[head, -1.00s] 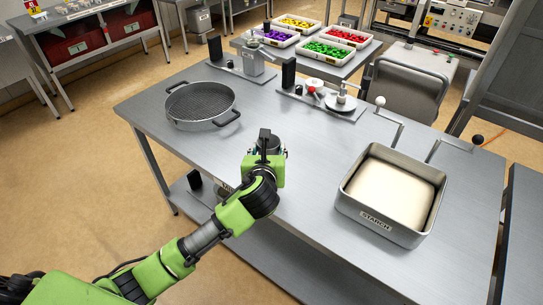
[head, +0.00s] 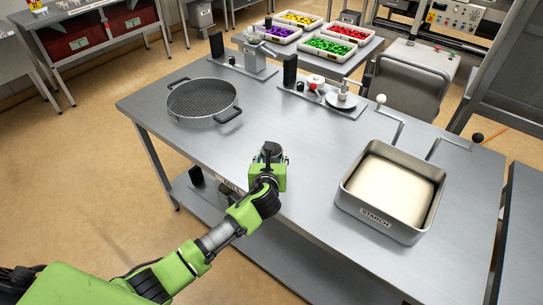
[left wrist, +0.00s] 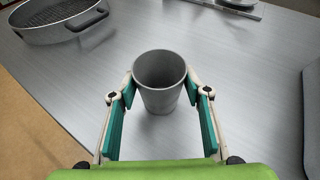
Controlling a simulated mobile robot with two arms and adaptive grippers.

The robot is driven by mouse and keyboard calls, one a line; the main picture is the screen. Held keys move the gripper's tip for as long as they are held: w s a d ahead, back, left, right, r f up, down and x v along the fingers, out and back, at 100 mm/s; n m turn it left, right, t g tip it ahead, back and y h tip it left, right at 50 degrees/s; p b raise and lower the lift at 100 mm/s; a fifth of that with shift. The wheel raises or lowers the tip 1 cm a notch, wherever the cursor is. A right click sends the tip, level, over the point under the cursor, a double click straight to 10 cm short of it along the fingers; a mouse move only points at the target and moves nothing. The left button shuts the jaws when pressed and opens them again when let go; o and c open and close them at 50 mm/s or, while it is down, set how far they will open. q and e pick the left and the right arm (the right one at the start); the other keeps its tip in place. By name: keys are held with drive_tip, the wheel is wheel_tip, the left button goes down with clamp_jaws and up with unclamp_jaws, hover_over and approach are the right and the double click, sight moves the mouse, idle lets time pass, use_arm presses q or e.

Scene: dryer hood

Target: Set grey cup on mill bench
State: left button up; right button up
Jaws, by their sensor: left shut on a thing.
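The grey cup (left wrist: 160,72) is upright between the two fingers of my left gripper (left wrist: 160,92), which is shut on it. In the head view the left gripper (head: 270,158) is over the front middle part of the grey steel bench (head: 310,130), and the cup is mostly hidden behind it. The bench surface lies under and behind the cup in the left wrist view. I cannot tell whether the cup's base touches the bench. My right gripper is not in view.
A round sieve (head: 203,121) stands on the bench to the left. A square starch tray (head: 353,212) stands to the right. Small fixtures (head: 344,101) line the back edge. Bench top around the gripper is clear. Trays of coloured pieces (head: 335,48) sit on a table behind.

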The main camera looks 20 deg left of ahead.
use_arm(q)
drive_tip(key=o, duration=1.1)
drive_tip(key=shift+f, duration=0.1)
drive_tip(key=v, duration=1.2)
drive_tip(key=shift+b, duration=0.45)
